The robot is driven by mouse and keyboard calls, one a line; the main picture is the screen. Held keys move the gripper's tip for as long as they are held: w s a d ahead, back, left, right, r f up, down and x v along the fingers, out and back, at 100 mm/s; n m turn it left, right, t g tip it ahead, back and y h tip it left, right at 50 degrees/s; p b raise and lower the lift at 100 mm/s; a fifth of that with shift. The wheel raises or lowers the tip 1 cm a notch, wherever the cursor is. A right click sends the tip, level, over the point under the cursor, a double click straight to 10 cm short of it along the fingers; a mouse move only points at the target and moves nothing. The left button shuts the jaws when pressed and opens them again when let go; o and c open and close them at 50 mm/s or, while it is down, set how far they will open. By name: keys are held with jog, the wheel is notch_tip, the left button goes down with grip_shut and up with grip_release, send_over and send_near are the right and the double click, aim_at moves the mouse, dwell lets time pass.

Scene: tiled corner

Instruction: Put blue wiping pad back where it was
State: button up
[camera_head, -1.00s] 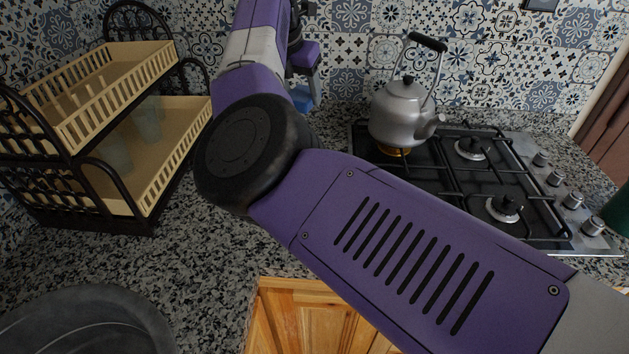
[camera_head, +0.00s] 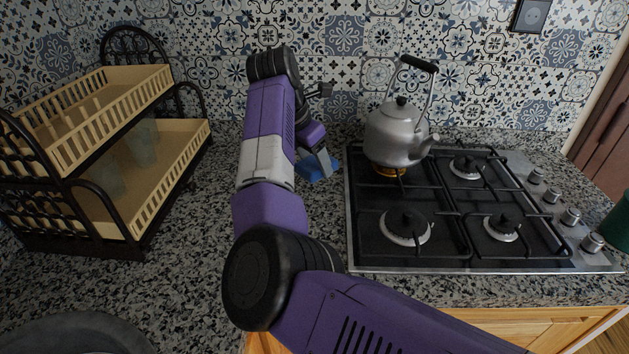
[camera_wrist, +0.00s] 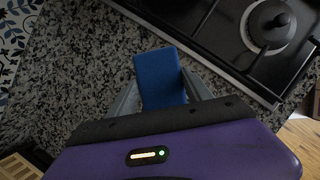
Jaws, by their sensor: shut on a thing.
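The blue wiping pad (camera_wrist: 159,78) is between the fingers of my gripper (camera_wrist: 160,95) in the wrist view, and the fingers are shut on it. In the head view the pad (camera_head: 327,166) shows partly behind my gripper (camera_head: 319,163), over the granite counter (camera_head: 315,225) just left of the stove. I cannot tell whether the pad touches the counter.
A gas stove (camera_head: 470,255) with a metal kettle (camera_head: 396,135) on its back left burner stands close to the right of my gripper. A two-tier dish rack (camera_head: 160,165) with cups stands at left. The tiled wall (camera_head: 340,40) is behind. Counter between rack and stove is bare.

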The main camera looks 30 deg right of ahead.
aim_at(319, 190)
jog(key=shift+f, duration=3.15)
jog(key=shift+f, duration=0.1)
jog(key=o, duration=1.3)
jog(key=v, duration=1.2)
